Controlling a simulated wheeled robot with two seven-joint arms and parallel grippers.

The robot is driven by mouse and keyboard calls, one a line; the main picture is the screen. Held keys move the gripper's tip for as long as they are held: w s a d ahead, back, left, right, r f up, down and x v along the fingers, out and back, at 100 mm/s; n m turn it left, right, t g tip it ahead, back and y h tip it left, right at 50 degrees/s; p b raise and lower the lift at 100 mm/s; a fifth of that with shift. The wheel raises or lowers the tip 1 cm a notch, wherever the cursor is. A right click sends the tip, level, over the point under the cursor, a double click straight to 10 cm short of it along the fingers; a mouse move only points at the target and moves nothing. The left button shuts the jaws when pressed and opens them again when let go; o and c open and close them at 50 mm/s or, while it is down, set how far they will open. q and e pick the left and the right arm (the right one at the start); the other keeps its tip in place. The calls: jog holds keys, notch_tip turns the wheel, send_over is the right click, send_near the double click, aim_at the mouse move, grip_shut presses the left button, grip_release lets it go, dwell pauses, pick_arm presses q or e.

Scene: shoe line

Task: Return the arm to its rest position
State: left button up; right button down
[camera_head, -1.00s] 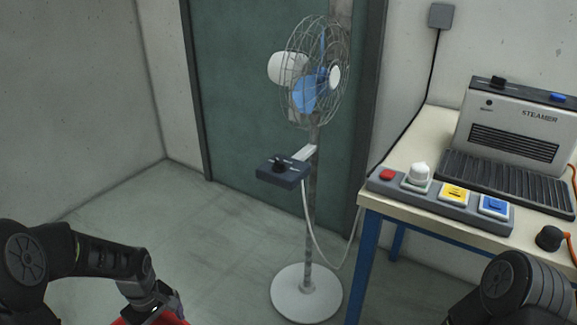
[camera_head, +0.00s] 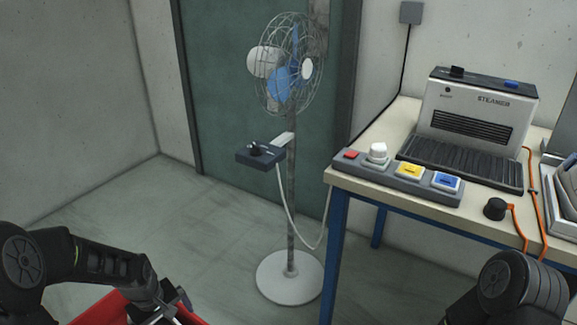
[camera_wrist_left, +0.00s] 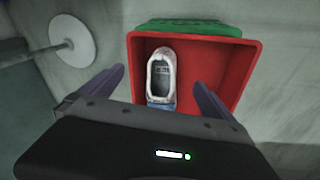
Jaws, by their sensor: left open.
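My left arm (camera_head: 100,262) comes in from the left in the head view. Its gripper (camera_head: 172,308) is at the bottom edge, over a red crate (camera_head: 92,308). In the left wrist view the two fingers (camera_wrist_left: 159,82) are spread apart with nothing between them. Beyond them the red crate (camera_wrist_left: 215,65) holds a white and grey shoe (camera_wrist_left: 161,75) with a blue part near the wrist. My right arm (camera_head: 510,290) shows only as a dark link at bottom right; its gripper is out of view.
A standing fan (camera_head: 290,190) with a dark control box (camera_head: 262,152) stands before a green door. A table (camera_head: 335,178) at right carries a steamer (camera_head: 470,115), a button panel (camera_head: 405,178) and a black knob (camera_head: 495,209). Something green (camera_wrist_left: 190,28) borders the crate.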

pick_arm(q)
jog(key=d+f+m+t+h+b, duration=0.2)
jog(key=d+f+m+b, duration=0.25)
jog(key=d+f, duration=0.7)
jog(key=s+d+f+m+g+h+b, duration=0.2)
jog(key=s+d+f+m+g+b, duration=0.3)
jog(key=s+d+f, duration=1.1)
notch_tip(320, 180, up, 29)
jog(key=s+n+t+p, duration=0.1)
jog(key=s+t+p, duration=0.1)
jog(key=p, duration=2.4)
jog(key=shift+a+f+p, duration=0.15)
jog(key=shift+f+p, duration=0.05)
jog(key=shift+p, duration=0.1)
